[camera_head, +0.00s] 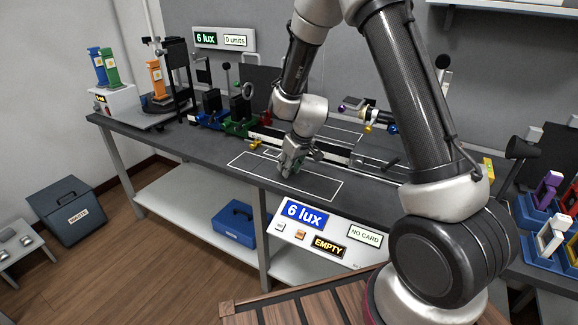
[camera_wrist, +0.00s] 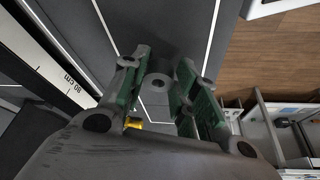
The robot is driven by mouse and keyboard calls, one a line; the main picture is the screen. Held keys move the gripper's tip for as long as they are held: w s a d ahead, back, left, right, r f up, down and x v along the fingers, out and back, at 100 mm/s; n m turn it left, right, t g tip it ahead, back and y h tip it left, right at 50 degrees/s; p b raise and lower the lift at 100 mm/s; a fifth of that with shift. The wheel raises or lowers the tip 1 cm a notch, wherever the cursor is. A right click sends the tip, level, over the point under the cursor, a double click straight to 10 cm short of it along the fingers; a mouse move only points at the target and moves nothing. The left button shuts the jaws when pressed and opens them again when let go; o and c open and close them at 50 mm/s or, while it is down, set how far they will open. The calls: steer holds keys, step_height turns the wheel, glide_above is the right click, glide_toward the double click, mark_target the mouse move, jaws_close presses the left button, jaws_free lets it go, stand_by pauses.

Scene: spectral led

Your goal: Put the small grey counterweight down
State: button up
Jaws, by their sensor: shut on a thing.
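My gripper (camera_head: 289,168) points down at the dark bench top (camera_head: 215,150), inside the white outlined rectangle near the bench's front edge. In the wrist view my gripper (camera_wrist: 166,95) has its green-padded fingers on both sides of a small grey counterweight (camera_wrist: 158,82), a short grey cylinder with a round hole or recess in its end. It is held near the fingertips. In the head view the counterweight is mostly hidden by the fingers. I cannot tell whether it touches the bench top.
A rail with a scale (camera_head: 330,152) runs behind my gripper, with green and blue holders (camera_head: 240,122) at its left. A panel reading "6 lux" and "EMPTY" (camera_head: 326,231) is at the bench front. Blue trays (camera_head: 545,205) stand at right. The outlined rectangle (camera_head: 320,185) looks otherwise clear.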

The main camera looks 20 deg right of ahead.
steer(key=shift+f, duration=0.55)
steer(key=o, duration=1.1)
steer(key=shift+r, duration=0.1)
